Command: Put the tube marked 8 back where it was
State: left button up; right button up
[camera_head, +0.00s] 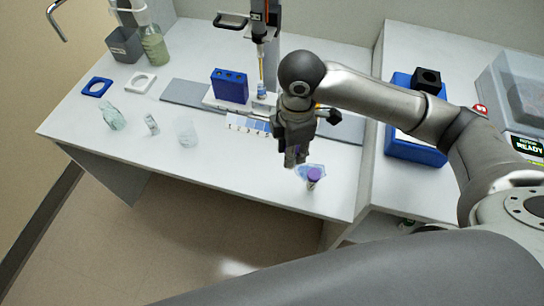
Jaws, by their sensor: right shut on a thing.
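My right gripper (292,160) hangs over the front right part of the white bench, pointing down. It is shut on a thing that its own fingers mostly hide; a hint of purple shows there. A purple-capped tube (313,175) stands just right of and below the fingertips in this view, by a small pale blue piece (304,170). I cannot read a number on the tube. A blue rack (230,86) with holes in its top stands farther back on the bench. My left gripper is not in view.
An upright instrument (265,25) stands behind the gripper. A blue tray (415,153) with a black block (427,80) lies right. The bench front (235,175) is clear.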

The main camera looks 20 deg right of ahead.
jog(key=shift+w+a+f, duration=0.5)
jog(key=shift+w+f, duration=0.3)
jog(key=shift+f, duration=0.8)
jog(key=shift+w+a+f, duration=0.5)
jog(key=shift+w+f, duration=0.35)
jog(key=shift+f, duration=0.7)
jog(key=shift+w+a+f, duration=0.5)
jog(key=shift+w+f, duration=0.3)
jog(key=shift+f, duration=0.8)
jog(key=o, duration=1)
jog(key=shift+f, duration=0.1)
notch_tip(320, 180, up, 12)
jog(key=shift+r, duration=0.15)
